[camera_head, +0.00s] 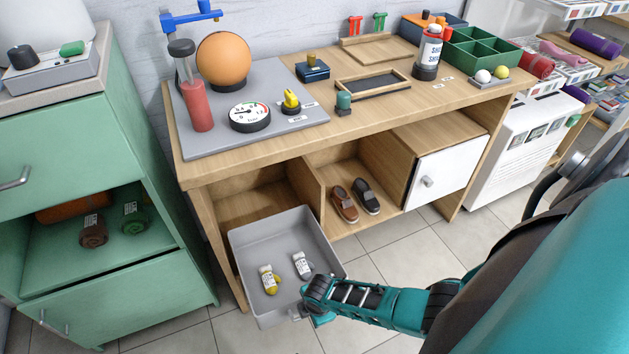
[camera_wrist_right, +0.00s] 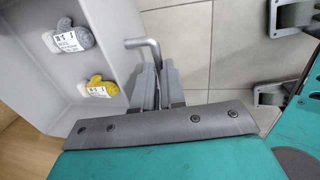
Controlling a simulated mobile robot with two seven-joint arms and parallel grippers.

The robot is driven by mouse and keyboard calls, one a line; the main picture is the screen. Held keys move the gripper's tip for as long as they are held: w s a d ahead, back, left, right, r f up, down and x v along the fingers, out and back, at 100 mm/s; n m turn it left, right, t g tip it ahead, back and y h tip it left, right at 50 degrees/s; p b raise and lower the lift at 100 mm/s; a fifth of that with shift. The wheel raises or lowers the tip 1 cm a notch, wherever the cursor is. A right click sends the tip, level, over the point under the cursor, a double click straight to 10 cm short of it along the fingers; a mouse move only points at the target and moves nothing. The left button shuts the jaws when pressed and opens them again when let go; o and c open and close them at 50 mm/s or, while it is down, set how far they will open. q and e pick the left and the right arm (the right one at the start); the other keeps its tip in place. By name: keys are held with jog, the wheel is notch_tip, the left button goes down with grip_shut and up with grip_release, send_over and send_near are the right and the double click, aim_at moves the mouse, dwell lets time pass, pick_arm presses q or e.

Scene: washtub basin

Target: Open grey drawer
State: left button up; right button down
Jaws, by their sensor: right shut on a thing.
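The grey drawer (camera_head: 280,234) is pulled out from the lower left of the wooden workbench, and I see inside it from above. In the right wrist view the bent metal handle (camera_wrist_right: 146,45) runs between the two fingers (camera_wrist_right: 158,84), beside the drawer wall (camera_wrist_right: 115,18). In the head view my gripper partly hides the handle. My left gripper is not in view.
The workbench (camera_head: 300,124) carries a gauge, an orange ball and a green tray. Shoes (camera_head: 356,200) lie in its open middle bay, beside a white door (camera_head: 447,172). A green cabinet (camera_head: 170,235) stands close left of the drawer. Tiled floor (camera_head: 390,260) is clear to the right.

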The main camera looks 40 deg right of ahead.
jog(key=c, duration=1.2)
grip_release()
notch_tip(320, 180, up, 13)
jog(key=s+p, duration=0.2)
jog(key=p, duration=0.6)
jog(key=shift+s+a+f, duration=0.2)
jog(key=shift+s+a, duration=0.1)
